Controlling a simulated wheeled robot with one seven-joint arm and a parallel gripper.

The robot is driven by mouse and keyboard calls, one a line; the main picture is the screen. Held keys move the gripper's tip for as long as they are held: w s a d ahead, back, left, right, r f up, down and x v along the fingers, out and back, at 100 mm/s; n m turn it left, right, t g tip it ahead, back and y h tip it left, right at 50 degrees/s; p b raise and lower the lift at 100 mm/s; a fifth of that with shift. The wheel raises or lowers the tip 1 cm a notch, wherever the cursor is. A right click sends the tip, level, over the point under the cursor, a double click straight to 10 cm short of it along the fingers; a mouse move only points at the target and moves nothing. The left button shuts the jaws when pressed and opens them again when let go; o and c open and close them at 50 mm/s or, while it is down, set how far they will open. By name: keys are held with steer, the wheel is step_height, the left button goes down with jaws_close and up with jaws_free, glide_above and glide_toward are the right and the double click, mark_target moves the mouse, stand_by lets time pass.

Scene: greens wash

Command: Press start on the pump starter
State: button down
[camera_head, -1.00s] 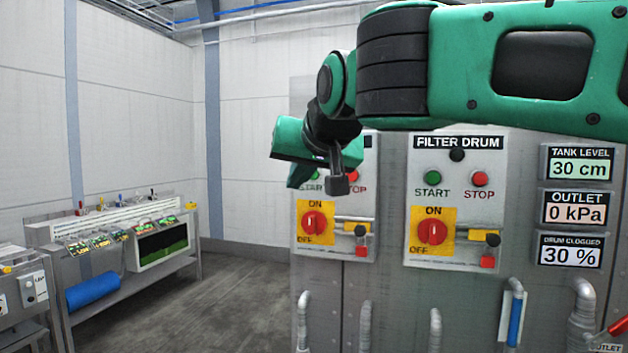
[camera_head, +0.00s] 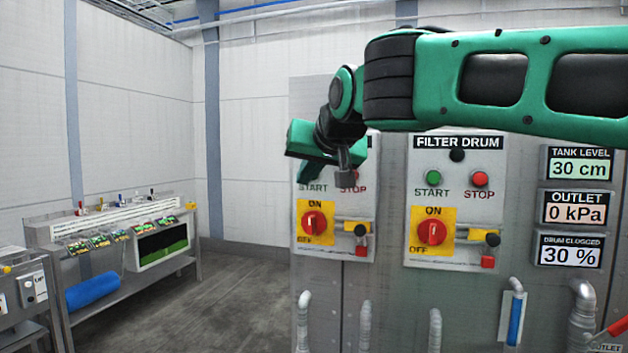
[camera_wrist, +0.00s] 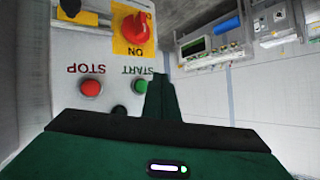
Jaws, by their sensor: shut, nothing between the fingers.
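The left starter panel (camera_head: 304,256) is a grey plate with START and STOP lettering and a red rotary switch (camera_head: 314,224) on a yellow ON/OFF plate. Its top label is hidden behind my arm, so I cannot read its name. My gripper (camera_head: 304,174) is shut and empty, in front of this panel just above the START lettering. In the wrist view the panel appears upside down, with the red stop button (camera_wrist: 91,88) clear and my gripper (camera_wrist: 160,84) beside the START lettering. I cannot tell whether it touches the panel.
The filter drum panel (camera_head: 420,155) to the right has its own green start button (camera_head: 434,178) and red stop button (camera_head: 480,179). Black-and-red padlock-like parts (camera_head: 361,240) sit beside the switches. A workbench (camera_head: 125,280) stands far left, with open floor between.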

steer(key=shift+w+d, duration=0.25)
steer(key=shift+w, duration=0.4)
steer(key=shift+w+d, duration=0.2)
steer(key=shift+w, duration=0.4)
steer(key=shift+w, duration=0.15)
stand_by(1.1)
steer(key=shift+w+d, duration=0.15)
steer(key=shift+w, duration=0.1)
steer(key=shift+w+d+r, duration=0.1)
steer(key=shift+w+d, duration=0.05)
steer(key=shift+w, duration=0.3)
stand_by(0.8)
steer(key=shift+s, duration=0.2)
steer(key=shift+s+a, duration=0.3)
steer(key=shift+s, duration=0.35)
steer(key=s, duration=0.1)
steer(key=s+a, duration=0.1)
steer(key=s, duration=0.2)
steer(key=shift+s+a, duration=0.35)
stand_by(0.3)
